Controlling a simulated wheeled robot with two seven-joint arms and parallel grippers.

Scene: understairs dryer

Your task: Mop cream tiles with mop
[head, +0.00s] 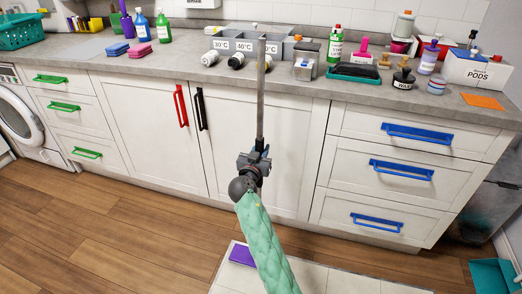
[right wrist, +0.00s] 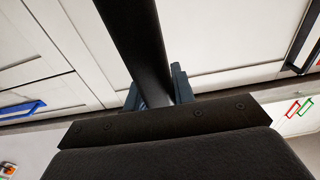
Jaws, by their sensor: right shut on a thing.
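My right gripper (head: 255,160) is shut on a grey pole, the mop handle (head: 261,95), in front of the cabinets. The handle stands nearly upright above the gripper; its lower part is hidden behind my green-sleeved arm. In the right wrist view the dark handle (right wrist: 132,45) runs between the two fingers of the gripper (right wrist: 158,92). The cream tiles (head: 335,278) lie on the floor at the bottom, partly covered by my arm. A flat purple piece (head: 242,254) shows on them just left of my arm; I cannot tell whether it is the mop's head. My left gripper is not in view.
White cabinets with a red handle (head: 181,106), a black handle (head: 201,110) and blue drawer handles (head: 401,171) stand close behind the mop. The grey counter (head: 185,50) holds bottles and bins. A teal dustpan-like object (head: 492,275) is at lower right. Wooden floor (head: 110,235) is clear at left.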

